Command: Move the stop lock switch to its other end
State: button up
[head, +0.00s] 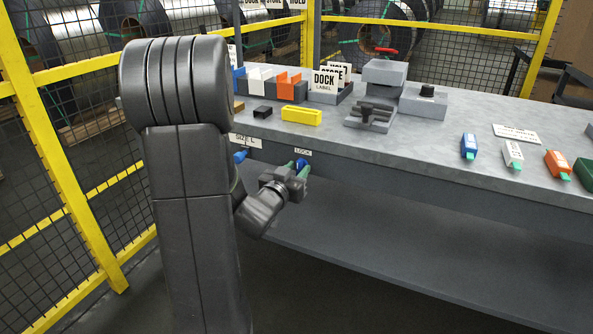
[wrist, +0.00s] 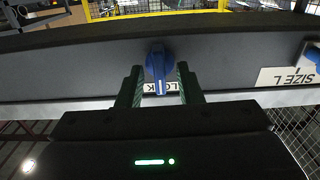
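The stop lock switch is a blue knob with a lever (wrist: 158,68) on the front edge of the bench. Its lever points down in the wrist view, over the white LOCK label (wrist: 173,87), and covers part of it. In the head view the switch (head: 303,163) is partly hidden by my gripper. My gripper (wrist: 159,80) is open, with one green-lined finger on each side of the lever. A gap seems to show on both sides; whether either finger touches is hard to tell. In the head view my gripper (head: 294,168) is at the bench front.
A second blue switch (head: 240,156) sits left of it by the SIZE L label (head: 245,141). The steel bench top (head: 420,140) overhangs above, and a lower shelf (head: 380,240) lies below. Yellow fence posts (head: 60,150) stand at left. The space in front of the bench is open.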

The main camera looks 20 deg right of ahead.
jog(key=p+v, duration=0.1)
jog(key=v, duration=1.2)
jog(key=shift+s+a, duration=0.15)
jog(key=shift+s, duration=0.1)
jog(key=b+x, duration=0.1)
jog(key=x, duration=1.3)
jog(key=shift+a, duration=0.1)
